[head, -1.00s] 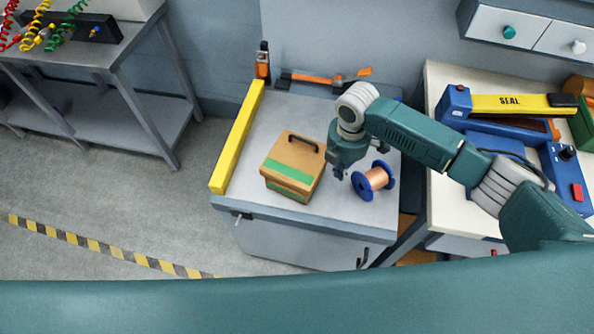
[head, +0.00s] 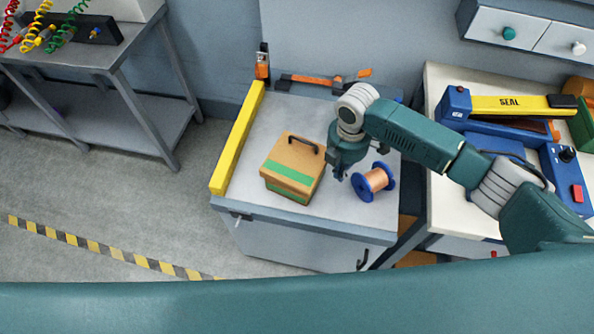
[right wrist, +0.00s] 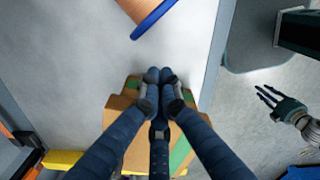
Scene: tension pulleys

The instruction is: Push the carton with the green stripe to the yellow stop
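The carton (head: 293,167) is brown with a green stripe and a dark handle on top. It stands upright on the grey cabinet top, and it also shows in the right wrist view (right wrist: 118,103), partly hidden behind my fingers. The yellow stop (head: 238,138) is a long bar along the left edge of that top, with a gap between it and the carton. My right gripper (head: 337,174) is just right of the carton; its fingertips (right wrist: 160,75) are together and hold nothing. I cannot tell if they touch the carton. My left gripper (right wrist: 268,96) hangs off the cabinet with fingers spread.
An orange-handled tool (head: 318,79) and an orange and black item (head: 262,64) are at the back edge. A sealing machine (head: 508,104) is on the bench at right.

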